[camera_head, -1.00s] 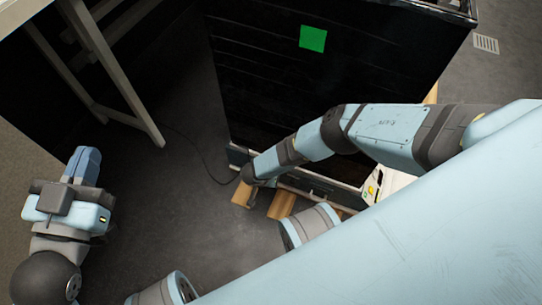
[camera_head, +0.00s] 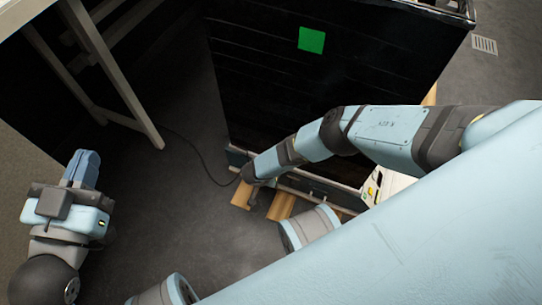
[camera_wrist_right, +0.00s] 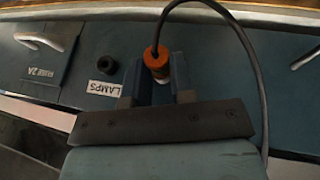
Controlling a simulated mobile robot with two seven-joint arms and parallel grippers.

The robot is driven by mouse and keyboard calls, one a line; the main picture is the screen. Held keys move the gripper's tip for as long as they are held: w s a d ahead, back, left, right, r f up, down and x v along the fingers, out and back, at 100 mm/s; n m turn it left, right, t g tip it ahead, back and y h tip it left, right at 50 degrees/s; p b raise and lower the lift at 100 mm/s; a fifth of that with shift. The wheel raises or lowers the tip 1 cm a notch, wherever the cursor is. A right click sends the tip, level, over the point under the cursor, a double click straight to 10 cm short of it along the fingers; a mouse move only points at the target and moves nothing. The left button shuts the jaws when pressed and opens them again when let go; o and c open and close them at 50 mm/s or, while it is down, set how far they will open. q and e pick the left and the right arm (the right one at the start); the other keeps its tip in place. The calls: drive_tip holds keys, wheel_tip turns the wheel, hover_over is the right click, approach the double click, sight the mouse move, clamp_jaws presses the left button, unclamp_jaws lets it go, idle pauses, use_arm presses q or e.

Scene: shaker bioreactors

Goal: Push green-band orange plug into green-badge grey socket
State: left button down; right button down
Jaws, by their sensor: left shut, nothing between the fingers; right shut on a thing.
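In the right wrist view, the orange plug (camera_wrist_right: 156,58) is between the fingers of my right gripper (camera_wrist_right: 158,76), which is shut on it. A black cable arches up from the plug and runs down to the right. I cannot make out a green band on it. The plug is in front of a blue-grey panel (camera_wrist_right: 215,77); whether it touches a socket there is hidden. No grey socket can be made out. A green badge (camera_head: 311,39) is on the black cabinet (camera_head: 270,95) in the head view. My left gripper (camera_head: 82,165) is shut and empty, far left of the cabinet.
On the panel, a dark round fitting (camera_wrist_right: 107,66) and a LAMPS label (camera_wrist_right: 104,88) are left of the plug. Metal handles (camera_wrist_right: 38,41) are at both sides. A pale table frame (camera_head: 115,75) stands at left in the head view. Wooden blocks (camera_head: 281,206) lie under the cabinet.

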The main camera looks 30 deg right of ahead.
drive_tip(key=shift+w+d, duration=0.25)
drive_tip(key=shift+d, duration=0.15)
drive_tip(key=c, duration=0.9)
unclamp_jaws()
drive_tip(key=shift+s, duration=0.1)
drive_tip(key=shift+a, duration=0.15)
drive_tip(key=shift+a+r, duration=0.15)
drive_tip(key=shift+r, duration=0.1)
use_arm(q)
drive_tip(key=s+n+p, duration=0.1)
drive_tip(key=p, duration=0.1)
drive_tip(key=s+d+n+g+p, duration=0.1)
drive_tip(key=n+p, duration=0.1)
drive_tip(key=p, duration=0.1)
drive_tip(key=s+d+n+p, duration=0.1)
drive_tip(key=p, duration=0.1)
drive_tip(key=shift+r+g+y, duration=0.3)
drive_tip(key=shift+r+y, duration=0.1)
use_arm(e)
drive_tip(key=v, duration=1.3)
